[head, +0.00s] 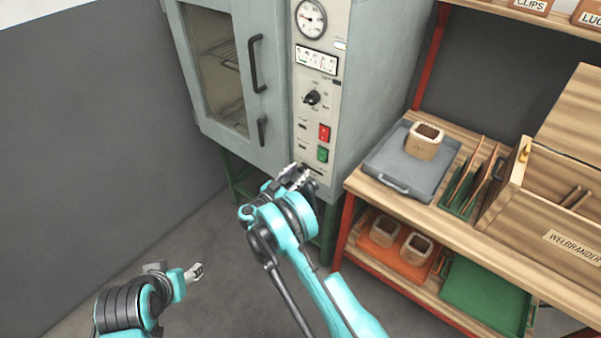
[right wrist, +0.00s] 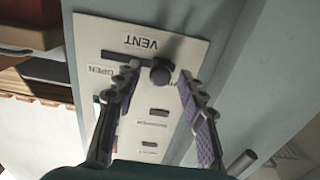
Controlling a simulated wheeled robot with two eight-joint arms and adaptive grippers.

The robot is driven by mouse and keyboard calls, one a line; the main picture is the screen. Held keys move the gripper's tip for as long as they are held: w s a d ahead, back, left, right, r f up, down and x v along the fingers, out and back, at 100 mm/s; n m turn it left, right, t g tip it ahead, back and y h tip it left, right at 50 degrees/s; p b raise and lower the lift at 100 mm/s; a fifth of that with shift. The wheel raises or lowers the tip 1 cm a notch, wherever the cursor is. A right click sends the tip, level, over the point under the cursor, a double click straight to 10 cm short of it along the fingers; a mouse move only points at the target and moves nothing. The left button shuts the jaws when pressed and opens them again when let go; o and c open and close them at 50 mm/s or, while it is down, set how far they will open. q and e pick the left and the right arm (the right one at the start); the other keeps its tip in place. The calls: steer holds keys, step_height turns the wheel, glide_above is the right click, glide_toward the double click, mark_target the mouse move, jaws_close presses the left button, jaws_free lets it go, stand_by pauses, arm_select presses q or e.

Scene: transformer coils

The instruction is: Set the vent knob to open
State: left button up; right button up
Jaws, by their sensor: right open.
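The vent knob (right wrist: 162,73) is a round dark knob on a slot in a pale panel (right wrist: 196,52) marked VENT, upside down in the right wrist view. The knob is at the slot's right end there, away from the OPEN label (right wrist: 100,70) at the left. My right gripper (right wrist: 158,77) is open, with one fingertip on each side of the knob; contact cannot be told. In the head view my right gripper (head: 294,176) is at the bottom of the oven's control panel (head: 308,143) and hides the knob. My left gripper (head: 195,272) is low, away from the oven.
The grey oven (head: 365,60) has a closed glass door with a handle (head: 257,64), a gauge (head: 310,18), a dial (head: 312,97) and red and green switches. A wooden shelf (head: 440,208) with trays and boxes stands close on the right. Floor at the left is clear.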

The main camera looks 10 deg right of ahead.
steer(key=shift+x, duration=0.95)
